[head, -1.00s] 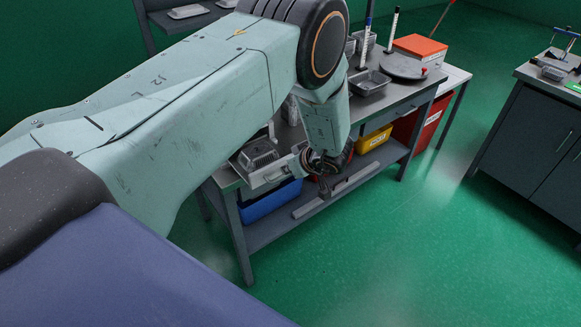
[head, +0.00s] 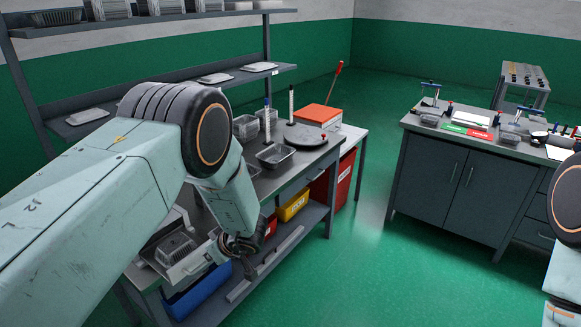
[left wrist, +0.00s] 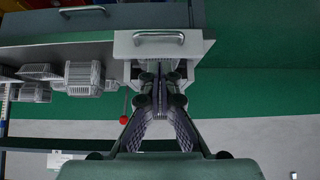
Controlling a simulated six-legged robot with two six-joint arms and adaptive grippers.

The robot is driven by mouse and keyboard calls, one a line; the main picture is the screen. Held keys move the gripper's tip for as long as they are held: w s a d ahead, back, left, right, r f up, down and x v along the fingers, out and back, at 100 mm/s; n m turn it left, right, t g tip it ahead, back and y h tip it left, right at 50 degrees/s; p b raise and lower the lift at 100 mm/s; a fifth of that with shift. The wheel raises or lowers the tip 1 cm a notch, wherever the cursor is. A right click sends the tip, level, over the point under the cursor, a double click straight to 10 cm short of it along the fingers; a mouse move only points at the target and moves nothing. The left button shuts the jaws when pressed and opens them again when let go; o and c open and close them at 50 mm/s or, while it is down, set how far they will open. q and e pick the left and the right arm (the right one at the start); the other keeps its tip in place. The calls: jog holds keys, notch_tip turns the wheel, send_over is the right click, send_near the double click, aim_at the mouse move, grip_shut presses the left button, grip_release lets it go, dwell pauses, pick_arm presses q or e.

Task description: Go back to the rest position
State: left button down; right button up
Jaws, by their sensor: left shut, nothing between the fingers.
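My left gripper (head: 250,272) hangs at the front edge of the grey workbench in the head view, beside the open drawer (head: 192,266). In the left wrist view its two fingers (left wrist: 160,75) are together with nothing between them. The drawer's white front with a metal handle (left wrist: 158,38) shows just beyond the fingertips; I cannot tell whether they touch it.
Blue, yellow (head: 293,205) and red (head: 345,180) bins are below. A second workbench (head: 455,190) stands right, with clear green floor between.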

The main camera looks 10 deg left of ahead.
pick_arm(q)
jog(key=s+d+f+m+g+h+b, duration=0.1)
jog(key=s+d+f+m+h+b, duration=0.1)
jog(key=s+f+b, duration=0.5)
jog(key=s+d+f+m+g+h+b, duration=0.1)
jog(key=s+d+f+m+h+b, duration=0.2)
jog(key=s+f, duration=0.8)
jog(key=s+d+f+m+g+h+b, duration=0.1)
jog(key=s+d+f+m+h+b, duration=0.2)
jog(key=s+d+f+m+b, duration=0.3)
jog(key=s+f+m+b, duration=0.1)
jog(key=s+f+b, duration=0.1)
jog(key=s, duration=0.4)
jog(key=s+f+m+b, duration=0.1)
jog(key=s+b, duration=0.2)
jog(key=s, duration=0.4)
jog(key=shift+f, duration=0.35)
jog(key=shift+s, duration=0.1)
